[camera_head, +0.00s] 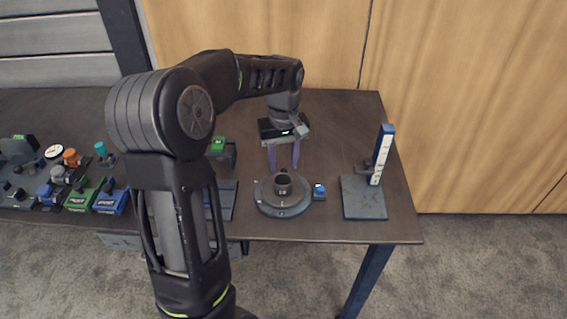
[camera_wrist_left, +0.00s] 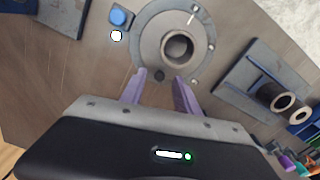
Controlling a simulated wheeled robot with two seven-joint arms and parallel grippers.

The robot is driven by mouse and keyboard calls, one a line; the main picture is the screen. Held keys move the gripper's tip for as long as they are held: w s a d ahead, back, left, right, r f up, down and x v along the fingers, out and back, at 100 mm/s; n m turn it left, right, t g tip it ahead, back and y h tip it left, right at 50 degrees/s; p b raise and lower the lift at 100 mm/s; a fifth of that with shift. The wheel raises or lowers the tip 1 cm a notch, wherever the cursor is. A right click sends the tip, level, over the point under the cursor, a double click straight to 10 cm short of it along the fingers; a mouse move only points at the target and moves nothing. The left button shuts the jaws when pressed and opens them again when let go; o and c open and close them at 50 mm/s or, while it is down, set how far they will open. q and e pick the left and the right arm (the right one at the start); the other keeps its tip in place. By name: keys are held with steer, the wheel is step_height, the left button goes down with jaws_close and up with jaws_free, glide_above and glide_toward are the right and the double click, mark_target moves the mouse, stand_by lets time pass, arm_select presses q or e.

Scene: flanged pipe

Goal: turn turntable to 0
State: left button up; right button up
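The turntable (camera_head: 264,203) is a round dark grey disc on the table near its front edge, with a short upright flanged pipe (camera_head: 282,185) at its centre. In the left wrist view the turntable (camera_wrist_left: 148,47) shows small light marks on its rim, and the pipe (camera_wrist_left: 178,47) is seen from above as a ring. My left gripper (camera_head: 284,168) points down just behind the pipe. Its two purple fingers (camera_wrist_left: 160,92) are apart with nothing between them, near the turntable's rim. I cannot tell whether they touch it. My right gripper is not in view.
A small blue button block (camera_head: 319,191) sits right of the turntable. A stand with a white and blue upright scale (camera_head: 382,155) is farther right. Several coloured valves and fittings (camera_head: 75,180) crowd the table's left. The table behind the turntable and toward the right is clear.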

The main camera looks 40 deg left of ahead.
arm_select(q)
step_height(320, 180, up, 7)
steer(key=shift+f, duration=0.1)
stand_by(0.7)
